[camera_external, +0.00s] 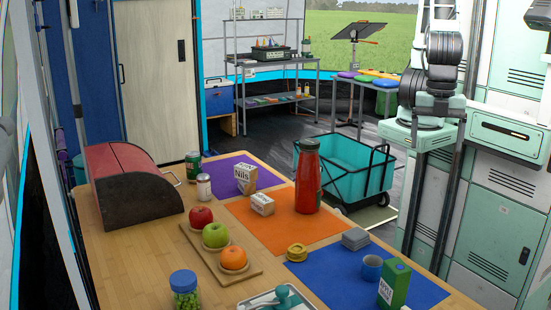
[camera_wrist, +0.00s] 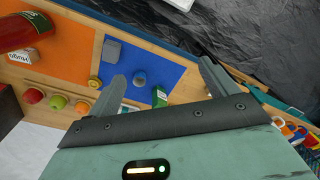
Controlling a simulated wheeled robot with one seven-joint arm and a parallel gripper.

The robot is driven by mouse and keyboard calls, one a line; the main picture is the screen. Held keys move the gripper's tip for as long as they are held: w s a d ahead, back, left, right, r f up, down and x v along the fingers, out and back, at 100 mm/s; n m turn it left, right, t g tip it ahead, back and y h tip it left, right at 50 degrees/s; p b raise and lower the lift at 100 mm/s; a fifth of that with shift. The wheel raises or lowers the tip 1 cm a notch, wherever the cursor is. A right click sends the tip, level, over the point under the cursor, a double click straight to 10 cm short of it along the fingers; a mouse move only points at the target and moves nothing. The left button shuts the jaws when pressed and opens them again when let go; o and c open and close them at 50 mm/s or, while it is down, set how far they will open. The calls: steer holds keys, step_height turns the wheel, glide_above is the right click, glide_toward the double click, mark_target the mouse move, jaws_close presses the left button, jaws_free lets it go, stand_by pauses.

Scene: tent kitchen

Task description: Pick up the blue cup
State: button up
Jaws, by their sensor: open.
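The blue cup (camera_external: 372,267) stands upright on the blue mat (camera_external: 325,284) at the near right of the wooden table. It also shows in the wrist view (camera_wrist: 139,79), small and seen from above, between my two fingers in the picture. My gripper (camera_wrist: 162,68) is open and empty, with its fingers well apart. It is above and away from the cup, not touching anything. In the external view my arm is folded at the right, beyond the table, and I cannot make out the fingers there.
A green carton (camera_external: 394,284) stands close right of the cup. Grey square pieces (camera_external: 355,239) and a yellow ring-shaped item (camera_external: 297,252) lie near it. A tall red bottle (camera_external: 307,176) stands on the orange mat (camera_external: 262,228). A teal cart (camera_external: 345,168) is on the floor behind the table.

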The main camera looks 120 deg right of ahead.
steer(key=c, duration=0.4)
steer(key=shift+o, duration=0.2)
steer(key=m+y+b, duration=0.3)
steer(key=m+y, duration=1)
steer(key=m, duration=1.2)
glide_toward(378, 272)
steer(key=shift+x, duration=1.05)
steer(key=shift+s+f+x, duration=0.1)
steer(key=shift+x, duration=1.75)
steer(key=shift+s+f+x, duration=0.1)
steer(key=shift+f+x, duration=0.05)
steer(key=shift+x, duration=1.75)
